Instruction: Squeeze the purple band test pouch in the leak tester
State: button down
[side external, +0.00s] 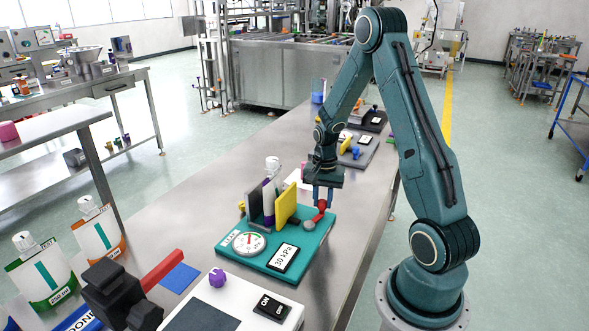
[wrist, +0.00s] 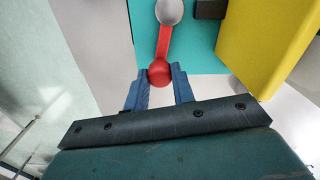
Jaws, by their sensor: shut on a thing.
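The leak tester (side external: 232,243) is a teal base with a round dial gauge (side external: 249,243) and a display (side external: 283,257) that reads 30 kPa. The purple band test pouch (side external: 268,200) stands upright between its yellow plate (side external: 285,205) and a dark plate (side external: 254,205); the plates hide much of it. A red lever with a round red knob (wrist: 160,73) runs from a grey pivot (wrist: 169,11). My gripper (side external: 322,198) is shut on the red knob, with its blue fingers on both sides in the wrist view (wrist: 160,83). The pouch is not visible in the wrist view.
A green band pouch (side external: 42,272) and an orange band pouch (side external: 97,235) stand at the front left. A black device with a red arm (side external: 162,270) and a white unit with a purple knob (side external: 217,278) are in front. More equipment (side external: 356,148) stands behind the tester.

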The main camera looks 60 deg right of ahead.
jog(key=s+m, duration=0.1)
jog(key=a+m, duration=0.1)
jog(key=m, duration=0.1)
jog(key=s+m, duration=0.1)
jog(key=m, duration=0.1)
jog(key=shift+s+a, duration=0.15)
jog(key=shift+s, duration=0.2)
jog(key=shift+s+a+m, duration=0.25)
jog(key=shift+a+m, duration=0.05)
jog(key=shift+m, duration=0.5)
jog(key=shift+s+a+m, duration=0.3)
jog(key=shift+a+m, duration=0.05)
jog(key=shift+m, duration=0.45)
jog(key=shift+s+a+m, duration=0.25)
jog(key=shift+a+m, duration=0.05)
jog(key=shift+m, duration=0.5)
jog(key=c, duration=1.2)
grip_release()
jog(key=shift+o, duration=0.2)
jog(key=shift+r, duration=0.15)
notch_tip(320, 180, up, 14)
jog(key=shift+f, duration=0.25)
jog(key=shift+a, duration=0.15)
